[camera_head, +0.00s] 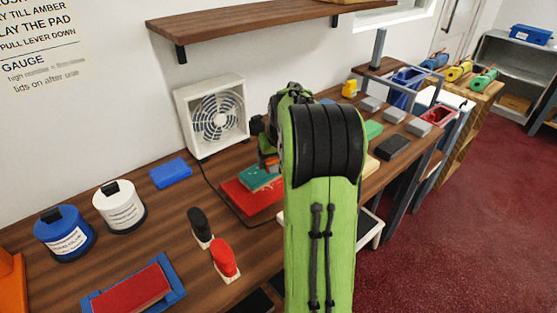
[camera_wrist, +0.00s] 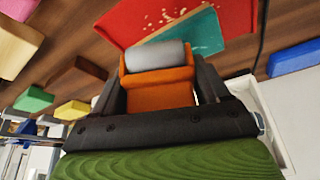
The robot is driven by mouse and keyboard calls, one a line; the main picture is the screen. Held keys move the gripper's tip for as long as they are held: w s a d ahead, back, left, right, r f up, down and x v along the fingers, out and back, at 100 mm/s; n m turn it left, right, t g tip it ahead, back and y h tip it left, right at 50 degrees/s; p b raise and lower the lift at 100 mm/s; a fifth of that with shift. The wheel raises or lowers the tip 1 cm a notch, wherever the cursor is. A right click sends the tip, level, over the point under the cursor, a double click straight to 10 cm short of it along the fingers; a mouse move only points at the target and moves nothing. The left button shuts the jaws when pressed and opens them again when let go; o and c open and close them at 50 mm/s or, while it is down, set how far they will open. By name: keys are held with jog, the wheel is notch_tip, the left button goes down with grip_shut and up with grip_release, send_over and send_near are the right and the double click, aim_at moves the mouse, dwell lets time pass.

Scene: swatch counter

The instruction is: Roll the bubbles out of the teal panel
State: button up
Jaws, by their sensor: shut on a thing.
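The teal panel (camera_wrist: 192,38) lies on a red board (camera_wrist: 113,22) in the wrist view, with several pale bubble-like specks on and near it. My gripper (camera_wrist: 160,90) is shut on an orange roller handle (camera_wrist: 160,96). The roller's grey cylinder (camera_wrist: 155,56) points toward the panel and overlaps its near edge in the picture. I cannot tell whether it touches. In the head view, the teal panel (camera_head: 262,179) and red board (camera_head: 240,199) show left of my arm, which hides part of them. My gripper is mostly hidden there.
A white fan (camera_head: 213,117) stands behind the board. A blue block (camera_head: 170,173), white tub (camera_head: 119,206), blue tub (camera_head: 63,232) and black and red handled tools (camera_head: 225,262) sit to the left. Coloured blocks and a dark block (camera_head: 391,147) lie to the right.

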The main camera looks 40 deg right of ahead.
jog(key=shift+r+p, duration=1.4)
jog(key=shift+r, duration=0.6)
jog(key=shift+w+a, duration=0.1)
